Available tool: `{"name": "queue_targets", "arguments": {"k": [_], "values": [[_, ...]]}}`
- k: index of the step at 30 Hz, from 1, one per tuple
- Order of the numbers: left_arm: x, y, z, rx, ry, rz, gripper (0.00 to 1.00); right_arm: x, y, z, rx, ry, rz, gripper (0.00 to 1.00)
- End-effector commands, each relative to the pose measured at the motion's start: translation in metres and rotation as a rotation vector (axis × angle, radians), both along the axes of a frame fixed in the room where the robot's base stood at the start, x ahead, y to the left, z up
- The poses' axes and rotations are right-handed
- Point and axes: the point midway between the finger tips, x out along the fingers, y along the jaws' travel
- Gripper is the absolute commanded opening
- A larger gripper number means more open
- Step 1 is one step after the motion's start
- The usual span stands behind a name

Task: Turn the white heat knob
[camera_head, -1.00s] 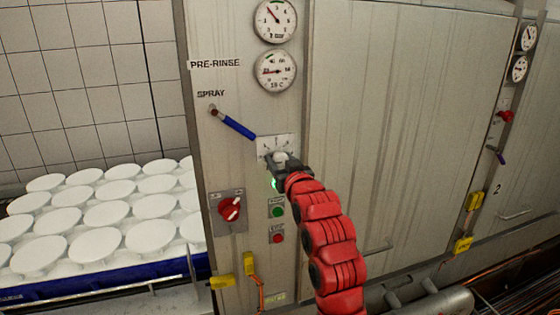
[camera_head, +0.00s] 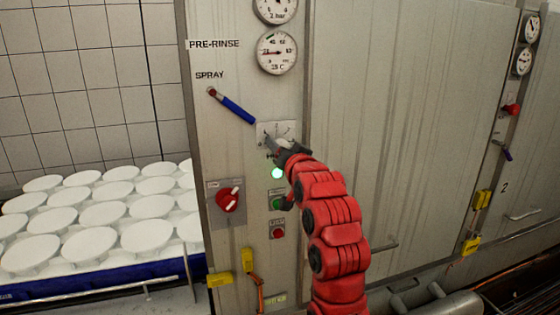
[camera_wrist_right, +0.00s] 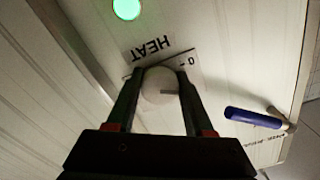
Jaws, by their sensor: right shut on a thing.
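The white heat knob (camera_wrist_right: 160,88) is a round knob with a grey mark, in front of a white scale plate lettered HEAT. In the right wrist view my right gripper (camera_wrist_right: 160,80) has one finger on each side of the knob and is shut on it. In the head view the right gripper (camera_head: 277,148) is at the scale plate (camera_head: 282,130) and covers most of the knob. My left gripper is in neither view.
A blue-handled spray lever (camera_head: 236,111) is up and left of the knob. A lit green lamp (camera_head: 278,173), green button (camera_head: 277,203), red button (camera_head: 278,233) and red switch (camera_head: 229,200) are below.

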Motion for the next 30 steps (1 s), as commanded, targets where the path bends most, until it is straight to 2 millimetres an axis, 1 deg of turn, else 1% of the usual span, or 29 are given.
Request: {"name": "queue_targets", "arguments": {"k": [1, 3, 12, 20, 30], "values": [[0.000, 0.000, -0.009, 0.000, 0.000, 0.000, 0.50, 0.000, 0.000, -0.007, 0.039, 0.019, 0.001, 0.00], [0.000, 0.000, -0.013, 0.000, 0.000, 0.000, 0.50, 0.000, 0.000, -0.006, 0.102, 0.039, 0.001, 0.00], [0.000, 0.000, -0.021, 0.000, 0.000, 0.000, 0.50, 0.000, -0.001, -0.002, 0.374, 0.126, -0.002, 0.00], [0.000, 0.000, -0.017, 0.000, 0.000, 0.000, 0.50, 0.000, -0.001, -0.001, 0.607, 0.202, -0.004, 0.00], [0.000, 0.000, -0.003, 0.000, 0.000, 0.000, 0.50, 0.001, -0.001, -0.002, 0.859, 0.288, -0.007, 0.00]]}}
